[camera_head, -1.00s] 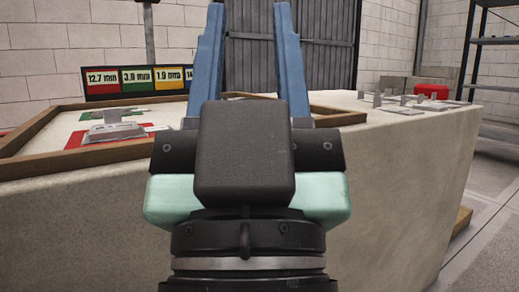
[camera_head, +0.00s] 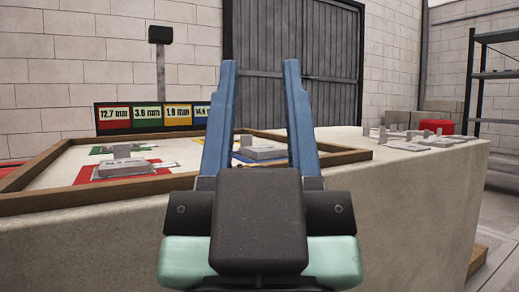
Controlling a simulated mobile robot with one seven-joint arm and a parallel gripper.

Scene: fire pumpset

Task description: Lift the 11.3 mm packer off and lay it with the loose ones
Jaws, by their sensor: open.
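My gripper (camera_head: 259,65) is open and empty, its two blue fingers pointing up and away over the concrete block. Between the fingers a grey packer (camera_head: 265,153) lies on a blue-edged patch in the wooden-framed tray (camera_head: 130,188). Another grey packer (camera_head: 122,168) with an upright tab sits on the red patch at left. A third (camera_head: 121,151) stands behind it by the green patch. Several loose grey packers (camera_head: 420,143) lie on the bare block top at right. No 11.3 mm mark is readable. My gripper's body hides part of the tray.
A red box (camera_head: 440,127) stands behind the loose packers. Shelving (camera_head: 490,85) stands at far right. The block top between tray and loose packers is clear.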

